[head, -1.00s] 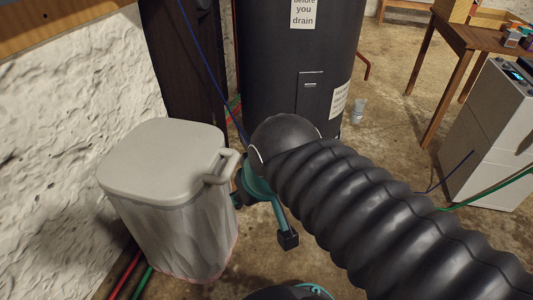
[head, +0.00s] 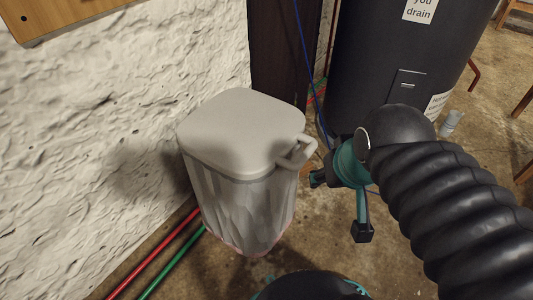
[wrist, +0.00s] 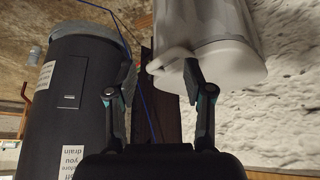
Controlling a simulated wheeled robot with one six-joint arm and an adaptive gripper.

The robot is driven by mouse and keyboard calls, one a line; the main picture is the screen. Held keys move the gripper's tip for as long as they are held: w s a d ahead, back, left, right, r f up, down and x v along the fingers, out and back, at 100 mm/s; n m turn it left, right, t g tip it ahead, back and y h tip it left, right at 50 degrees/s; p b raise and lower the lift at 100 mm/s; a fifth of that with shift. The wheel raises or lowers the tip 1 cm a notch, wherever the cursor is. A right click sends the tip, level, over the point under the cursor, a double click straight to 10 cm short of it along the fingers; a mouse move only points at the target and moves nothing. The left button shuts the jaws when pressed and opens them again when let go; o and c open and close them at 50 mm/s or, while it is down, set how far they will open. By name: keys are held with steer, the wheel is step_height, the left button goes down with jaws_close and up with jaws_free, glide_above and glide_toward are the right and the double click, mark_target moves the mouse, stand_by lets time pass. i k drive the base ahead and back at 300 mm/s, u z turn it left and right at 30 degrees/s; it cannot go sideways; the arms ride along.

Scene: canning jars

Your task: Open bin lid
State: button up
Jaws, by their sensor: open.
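The bin (head: 235,210) is a pale, tapered container standing on the floor against the rough white wall. Its grey-white lid (head: 238,130) lies flat and closed on top. A looped handle (head: 298,153) sticks out from the lid's right side. My gripper (head: 340,207) is just right of the handle and slightly lower, fingers spread and empty. In the wrist view, which is upside down, the handle (wrist: 170,60) shows between my open fingers (wrist: 160,82), beyond the tips, with the lid (wrist: 228,66) behind the right finger. I cannot see contact with the handle.
A large black tank (head: 400,60) stands behind my arm, with a dark post (head: 283,55) beside it. Red and green pipes (head: 160,250) run along the floor left of the bin. A blue cable (head: 303,50) hangs behind the bin. The space above the lid is clear.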

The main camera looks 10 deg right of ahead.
mark_target(242, 133)
steer(key=u, duration=0.65)
steer(key=k, duration=1.2)
steer(key=u, duration=0.6)
steer(key=i, duration=0.9)
steer(key=z, duration=0.35)
